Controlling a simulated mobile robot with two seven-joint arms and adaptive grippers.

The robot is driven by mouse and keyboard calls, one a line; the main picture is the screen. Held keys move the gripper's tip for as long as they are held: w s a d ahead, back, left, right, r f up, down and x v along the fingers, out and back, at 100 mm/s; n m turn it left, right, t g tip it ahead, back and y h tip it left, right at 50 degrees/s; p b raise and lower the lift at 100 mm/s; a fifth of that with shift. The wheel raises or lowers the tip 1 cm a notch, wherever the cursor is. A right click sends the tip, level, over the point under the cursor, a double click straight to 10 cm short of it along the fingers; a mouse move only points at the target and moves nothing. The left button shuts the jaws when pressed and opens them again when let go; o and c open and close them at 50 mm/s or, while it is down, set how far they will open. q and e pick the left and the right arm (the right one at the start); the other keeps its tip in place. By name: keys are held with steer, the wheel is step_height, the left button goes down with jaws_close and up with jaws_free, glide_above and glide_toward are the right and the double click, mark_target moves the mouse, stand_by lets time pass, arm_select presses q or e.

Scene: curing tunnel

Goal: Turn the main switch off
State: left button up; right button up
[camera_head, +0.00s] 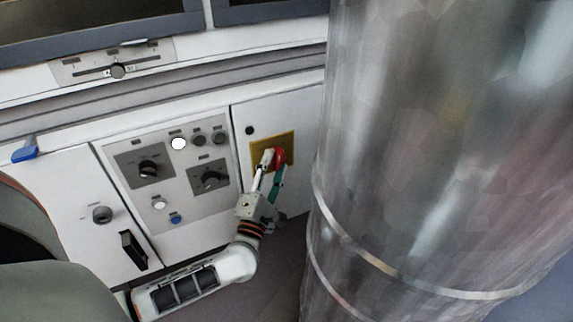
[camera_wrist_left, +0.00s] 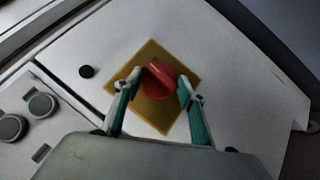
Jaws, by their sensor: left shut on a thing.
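The main switch is a red rotary knob (camera_head: 279,157) on a yellow square plate (camera_head: 287,142), set in a white panel. In the left wrist view the red knob (camera_wrist_left: 157,81) sits at the middle of the yellow plate (camera_wrist_left: 150,52), which looks like a diamond there. My left gripper (camera_head: 272,161) reaches up to the knob from below. In the left wrist view its two fingers (camera_wrist_left: 157,84) stand on either side of the knob and are shut on it. The fingers and palm hide part of the plate. My right gripper is not in view.
Left of the switch is a grey control panel (camera_head: 190,219) with black rotary knobs (camera_head: 149,168), a lit white button (camera_head: 179,144) and a blue button (camera_head: 175,218). A slider (camera_head: 117,71) is above. A large metal cylinder (camera_head: 430,150) fills the right side, close to the switch.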

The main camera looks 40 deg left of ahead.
arm_select(q)
steer(key=shift+f+n+t+y+b, duration=0.4)
steer(key=shift+f+n+y+b, duration=0.3)
steer(key=shift+n, duration=0.3)
steer(key=shift+w+r+n+y+b, duration=0.1)
steer(key=shift+n+y+b, duration=0.2)
steer(key=shift+n, duration=0.3)
steer(key=shift+w+r+n+y+b, duration=0.15)
steer(key=shift+n+y, duration=0.25)
steer(key=shift+n, duration=0.2)
steer(key=shift+d+r+n+y, duration=0.1)
steer(key=shift+n+y, duration=1.1)
steer(key=shift+w+n+g+y, duration=0.1)
steer(key=shift+n+g+y, duration=0.3)
steer(key=shift+n+y, duration=0.8)
steer(key=shift+w+n+g+y, duration=0.1)
steer(key=shift+n+g+y, duration=0.3)
steer(key=shift+n+y, duration=0.8)
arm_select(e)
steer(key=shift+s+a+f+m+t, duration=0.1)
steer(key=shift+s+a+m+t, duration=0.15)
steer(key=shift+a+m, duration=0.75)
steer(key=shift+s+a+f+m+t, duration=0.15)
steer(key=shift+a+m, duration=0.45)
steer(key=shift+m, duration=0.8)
arm_select(q)
steer(key=shift+n, duration=0.7)
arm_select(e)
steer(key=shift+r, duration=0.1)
